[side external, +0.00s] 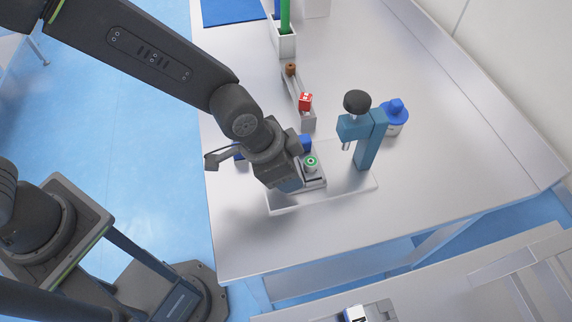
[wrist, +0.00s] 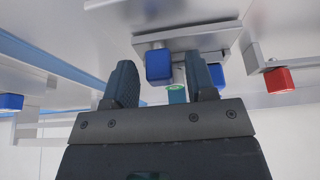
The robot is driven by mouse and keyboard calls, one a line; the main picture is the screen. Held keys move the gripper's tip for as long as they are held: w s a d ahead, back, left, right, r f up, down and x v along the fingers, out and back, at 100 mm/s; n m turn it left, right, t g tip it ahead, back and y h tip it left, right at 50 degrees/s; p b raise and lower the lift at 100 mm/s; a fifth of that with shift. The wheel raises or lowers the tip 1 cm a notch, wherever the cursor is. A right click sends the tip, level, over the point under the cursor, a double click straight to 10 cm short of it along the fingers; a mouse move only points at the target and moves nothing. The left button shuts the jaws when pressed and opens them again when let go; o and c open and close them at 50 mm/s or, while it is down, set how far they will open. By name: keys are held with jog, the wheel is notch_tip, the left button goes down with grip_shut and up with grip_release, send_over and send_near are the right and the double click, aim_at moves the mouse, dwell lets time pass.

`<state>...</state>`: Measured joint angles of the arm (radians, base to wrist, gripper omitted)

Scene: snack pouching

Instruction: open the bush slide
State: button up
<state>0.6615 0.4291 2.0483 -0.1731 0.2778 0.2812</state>
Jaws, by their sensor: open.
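A small grey fixture (side external: 317,184) on a pale base plate holds a round green-ringed piece (side external: 311,162). A blue knob (side external: 305,143) shows just behind it. Which part is the bush slide is hard to tell. In the wrist view a blue block-shaped knob (wrist: 158,66) on a grey plate (wrist: 190,42) lies between the finger lines. My gripper (wrist: 161,75) is open with nothing held; it also shows in the side view (side external: 290,180), low beside the fixture and partly hiding it. The green-ringed piece (wrist: 194,89) shows near the right finger.
A blue press (side external: 368,140) with a black knob stands right of the fixture. A blue-capped container (side external: 396,112) is behind it. A red block (side external: 306,101) and a brown piece (side external: 291,69) sit on a grey rail. The table's front right is clear.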

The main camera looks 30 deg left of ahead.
jog(key=shift+r, duration=0.1)
jog(key=v, duration=1.3)
jog(key=shift+r, duration=0.3)
jog(key=shift+s+a, duration=0.15)
jog(key=s+a+r+n+y, duration=0.1)
jog(key=s+a+n, duration=0.1)
jog(key=a, duration=0.5)
jog(key=s+a+r+n+t+y, duration=0.1)
jog(key=s+a+r+n, duration=0.1)
jog(key=a, duration=0.6)
jog(key=s+a+r+n+t+y, duration=0.1)
jog(key=s+a+n, duration=0.3)
jog(key=a, duration=0.4)
jog(key=shift+a+r+n, duration=0.25)
jog(key=shift+r+n, duration=0.25)
jog(key=shift+r, duration=0.15)
